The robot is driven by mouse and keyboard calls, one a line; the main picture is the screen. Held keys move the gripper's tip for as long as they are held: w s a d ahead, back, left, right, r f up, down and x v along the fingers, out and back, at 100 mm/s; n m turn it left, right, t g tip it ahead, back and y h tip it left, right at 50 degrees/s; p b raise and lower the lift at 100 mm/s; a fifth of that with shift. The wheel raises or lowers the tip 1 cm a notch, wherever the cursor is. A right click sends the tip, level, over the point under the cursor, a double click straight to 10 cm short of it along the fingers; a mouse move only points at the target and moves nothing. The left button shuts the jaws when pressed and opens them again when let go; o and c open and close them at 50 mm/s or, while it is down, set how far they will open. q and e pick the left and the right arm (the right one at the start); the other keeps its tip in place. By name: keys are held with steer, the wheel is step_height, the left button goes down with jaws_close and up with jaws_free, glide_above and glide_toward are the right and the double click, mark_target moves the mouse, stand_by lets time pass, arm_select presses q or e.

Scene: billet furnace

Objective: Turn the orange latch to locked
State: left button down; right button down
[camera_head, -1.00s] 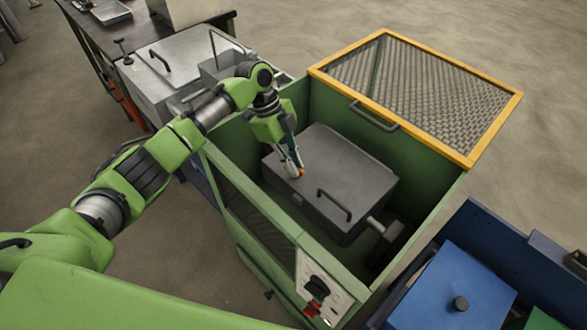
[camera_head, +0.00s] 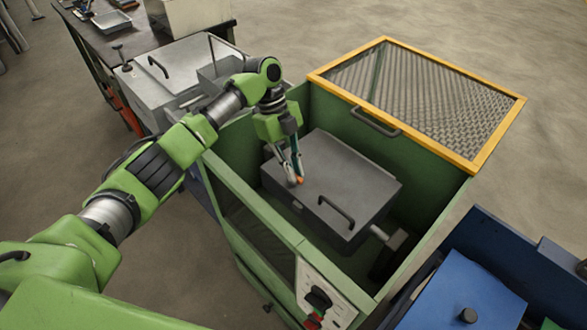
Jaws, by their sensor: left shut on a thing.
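The orange latch (camera_head: 300,180) shows as a small orange spot at the left part of the grey box's lid. The grey lidded box (camera_head: 346,172) sits inside the green open-topped enclosure (camera_head: 426,148). My left gripper (camera_head: 296,180) points down at the latch, with its fingers closed on it. The fingers cover most of the latch, so its exact angle cannot be told. My right gripper is not in view.
A yellow-framed mesh lid (camera_head: 425,98) stands open at the back right. A control panel (camera_head: 325,298) is on the enclosure's front. A blue bin (camera_head: 470,290) is at lower right. A light grey box (camera_head: 170,75) stands behind my left arm.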

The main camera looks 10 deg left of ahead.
arm_select(q)
steer(key=c, duration=2.1)
jaws_free()
steer(key=shift+c, duration=0.2)
steer(key=v, duration=1.2)
steer(key=shift+f, duration=0.2)
